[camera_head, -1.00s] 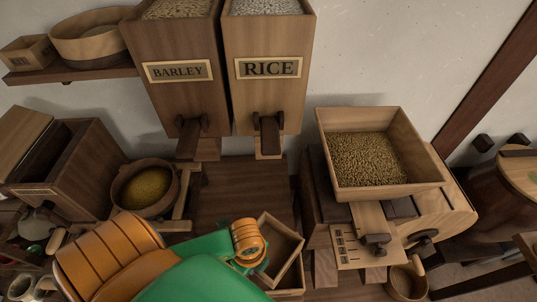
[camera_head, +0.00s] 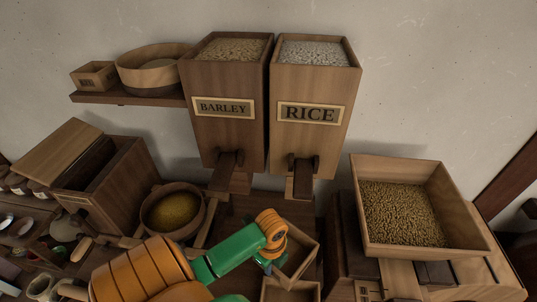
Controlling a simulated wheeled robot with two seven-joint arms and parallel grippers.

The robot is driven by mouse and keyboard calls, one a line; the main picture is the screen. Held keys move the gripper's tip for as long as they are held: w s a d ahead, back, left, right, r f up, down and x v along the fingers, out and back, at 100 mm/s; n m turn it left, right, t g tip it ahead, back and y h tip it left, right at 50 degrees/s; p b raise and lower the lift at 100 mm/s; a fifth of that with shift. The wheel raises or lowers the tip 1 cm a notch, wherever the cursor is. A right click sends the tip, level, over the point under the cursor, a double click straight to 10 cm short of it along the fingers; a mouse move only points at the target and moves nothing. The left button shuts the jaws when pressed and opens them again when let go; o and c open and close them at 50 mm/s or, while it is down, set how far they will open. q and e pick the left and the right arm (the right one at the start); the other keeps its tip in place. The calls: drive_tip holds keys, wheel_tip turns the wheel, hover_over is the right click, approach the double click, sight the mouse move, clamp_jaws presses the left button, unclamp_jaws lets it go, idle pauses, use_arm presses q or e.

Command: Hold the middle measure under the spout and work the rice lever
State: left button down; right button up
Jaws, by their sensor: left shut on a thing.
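The rice bin (camera_head: 314,86) stands against the wall with a brass-framed RICE label and white grain on top. Its dark rice lever (camera_head: 302,164) is on the lower front, over a pale wooden spout piece (camera_head: 302,188). My left gripper (camera_head: 270,264) is shut on a square, open wooden measure (camera_head: 303,260), mostly hidden behind my orange and green arm. The measure is tilted in the picture and is below the spout, apart from it. I cannot tell its size rank. A second open wooden box (camera_head: 290,291) shows below it, cut off by the bottom edge. My right gripper is out of view.
The barley bin (camera_head: 224,107) adjoins the rice bin on the left. A bowl of yellow grain (camera_head: 190,231) and a lidded wooden chest (camera_head: 128,187) stand left. A large grain-filled hopper (camera_head: 468,222) stands right. A wall shelf (camera_head: 128,98) holds a round tub and small box.

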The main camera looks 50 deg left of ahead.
use_arm(q)
drive_tip(key=w+a, duration=0.2)
drive_tip(key=w, duration=0.1)
drive_tip(key=w+a, duration=0.3)
drive_tip(key=shift+w+a, duration=0.2)
drive_tip(key=shift+w, duration=0.1)
drive_tip(key=shift+w+a+f+b, duration=0.2)
drive_tip(key=shift+w+a+b, duration=0.55)
drive_tip(key=shift+b, duration=0.1)
drive_tip(key=shift+w+a+b, duration=0.15)
drive_tip(key=shift+w+b, duration=0.1)
drive_tip(key=shift+b, duration=0.05)
drive_tip(key=shift+w+a+r, duration=0.2)
drive_tip(key=shift+w, duration=0.1)
